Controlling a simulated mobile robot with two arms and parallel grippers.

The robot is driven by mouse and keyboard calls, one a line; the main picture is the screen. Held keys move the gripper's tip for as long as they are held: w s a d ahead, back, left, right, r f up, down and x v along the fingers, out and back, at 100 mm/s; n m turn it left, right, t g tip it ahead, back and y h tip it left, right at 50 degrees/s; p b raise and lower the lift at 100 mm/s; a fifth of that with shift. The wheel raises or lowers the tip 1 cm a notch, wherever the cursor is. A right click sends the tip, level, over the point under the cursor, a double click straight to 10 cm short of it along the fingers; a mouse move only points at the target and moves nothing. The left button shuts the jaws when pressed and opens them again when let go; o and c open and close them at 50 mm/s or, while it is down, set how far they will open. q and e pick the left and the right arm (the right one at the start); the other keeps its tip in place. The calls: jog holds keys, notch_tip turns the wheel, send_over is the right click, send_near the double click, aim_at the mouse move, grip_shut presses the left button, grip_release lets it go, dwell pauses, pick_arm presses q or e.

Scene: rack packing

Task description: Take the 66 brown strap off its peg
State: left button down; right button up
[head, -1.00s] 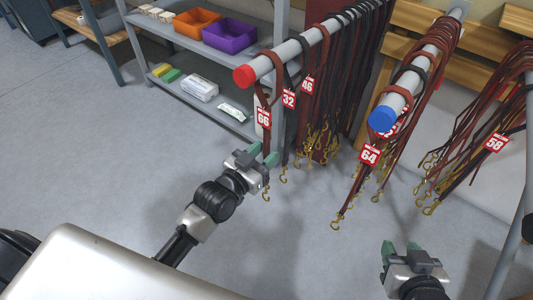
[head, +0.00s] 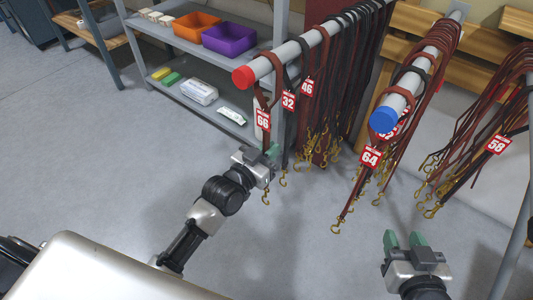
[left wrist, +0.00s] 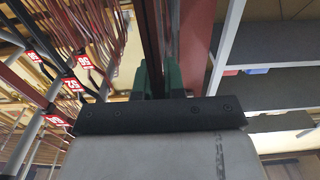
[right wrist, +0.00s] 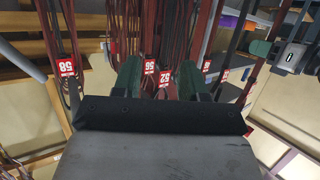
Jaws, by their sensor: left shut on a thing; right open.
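The brown strap with the red 66 tag (head: 263,120) hangs from the front end of the peg with the red cap (head: 243,77). Its brass hook (head: 266,193) hangs at the bottom. My left gripper (head: 272,155) is at the strap's lower part, below the tag, shut on it. In the left wrist view the dark brown strap (left wrist: 152,40) runs up from between the green fingers. My right gripper (head: 405,243) is open and empty, low in front of the blue-capped peg; its green fingers also show apart in the right wrist view (right wrist: 158,80).
The blue-capped peg (head: 383,119) holds the 64 strap (head: 370,157) and others. A grey shelf (head: 195,62) with orange and purple bins stands behind left. Floor at left is clear.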

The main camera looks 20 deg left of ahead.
pick_arm(q)
jog(key=shift+r, duration=0.15)
notch_tip(320, 180, up, 4)
jog(key=shift+s+a+f+p, duration=0.1)
jog(key=shift+s+f+p, duration=0.1)
jog(key=shift+p, duration=0.9)
jog(key=p, duration=0.2)
send_near(264, 145)
jog(key=v, duration=0.4)
jog(key=shift+v, duration=0.85)
pick_arm(e)
jog(key=s+d+f+g+h, duration=0.1)
jog(key=s+d+f+g, duration=0.1)
jog(key=s+g, duration=0.3)
jog(key=s+d+f+g+h, duration=0.1)
jog(key=s+d+f+g, duration=0.1)
jog(key=s+f+g, duration=0.2)
jog(key=shift+s+d+m+g+h, duration=0.35)
jog(key=shift+s+g, duration=0.25)
jog(key=shift+s, duration=0.75)
pick_arm(q)
jog(key=shift+w+f, duration=0.1)
pick_arm(e)
jog(key=shift+a, duration=0.1)
